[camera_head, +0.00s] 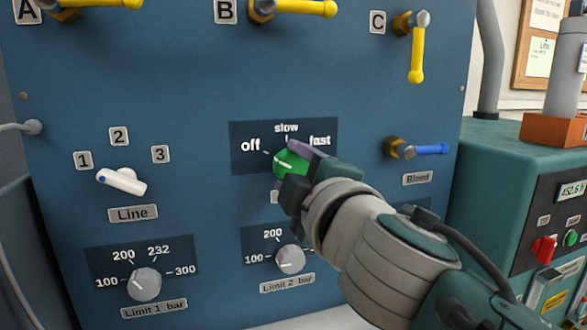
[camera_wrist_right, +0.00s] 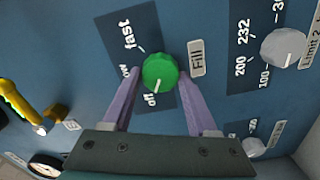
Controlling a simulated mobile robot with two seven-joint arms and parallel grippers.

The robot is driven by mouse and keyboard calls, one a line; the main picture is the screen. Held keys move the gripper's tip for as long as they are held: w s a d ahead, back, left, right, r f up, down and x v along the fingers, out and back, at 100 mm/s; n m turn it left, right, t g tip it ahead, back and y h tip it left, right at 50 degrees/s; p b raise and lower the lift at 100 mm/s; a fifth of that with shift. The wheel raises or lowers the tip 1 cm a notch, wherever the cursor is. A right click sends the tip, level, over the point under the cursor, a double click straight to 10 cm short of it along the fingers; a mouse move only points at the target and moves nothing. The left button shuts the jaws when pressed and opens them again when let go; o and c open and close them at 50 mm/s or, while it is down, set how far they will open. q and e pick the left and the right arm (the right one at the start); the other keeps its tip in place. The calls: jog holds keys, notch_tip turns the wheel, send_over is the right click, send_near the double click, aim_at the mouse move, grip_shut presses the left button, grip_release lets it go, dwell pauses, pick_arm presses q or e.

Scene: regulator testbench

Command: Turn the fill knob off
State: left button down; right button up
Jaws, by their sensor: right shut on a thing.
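The green fill knob (camera_head: 291,161) sits on the blue panel, below the labels off, slow and fast. It also shows in the right wrist view (camera_wrist_right: 160,71), beside the Fill label (camera_wrist_right: 196,57). Its white pointer line points toward the off mark in both views. My right gripper (camera_head: 290,168) is shut on the knob, with one purple finger on each side of it in the right wrist view (camera_wrist_right: 160,72). In the head view the gripper hides the knob's lower right part and most of the Fill label. My left gripper is not in view.
The Limit 2 knob (camera_head: 290,259) is close below my right gripper. The white Line knob (camera_head: 122,180) and Limit 1 knob (camera_head: 144,284) are at left. The blue Bleed handle (camera_head: 427,149) is at right, and yellow handles (camera_head: 417,60) line the top.

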dwell(0.3)
jog(key=o, duration=1.4)
jog(key=shift+s+d, duration=0.1)
jog(key=shift+s, duration=0.1)
jog(key=p+v, duration=0.1)
jog(key=v, duration=0.8)
jog(key=shift+s+d, duration=0.1)
jog(key=shift+s, duration=0.1)
